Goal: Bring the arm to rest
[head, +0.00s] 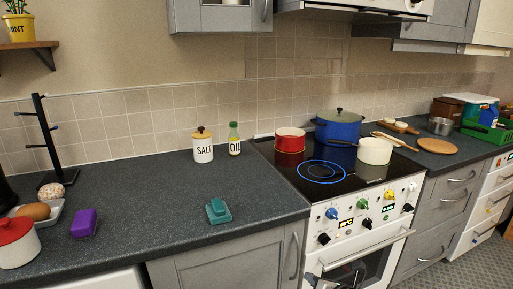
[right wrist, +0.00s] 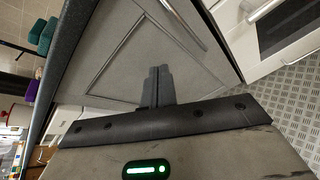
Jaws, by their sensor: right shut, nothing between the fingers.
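My right gripper (right wrist: 158,72) shows in the right wrist view, with its two dark fingers together and nothing between them. It is in front of a grey cabinet door (right wrist: 115,55), below the level of the worktop; I cannot tell the exact gap to the door. I cannot make out either gripper clearly in the head view. My left gripper is in neither view.
The dark worktop (head: 140,187) bears a teal object (head: 218,211), a purple block (head: 84,223), a salt jar (head: 202,147) and an oil bottle (head: 234,139). The cooker (head: 365,215) holds several pots. An oven handle (head: 358,250) juts out in front.

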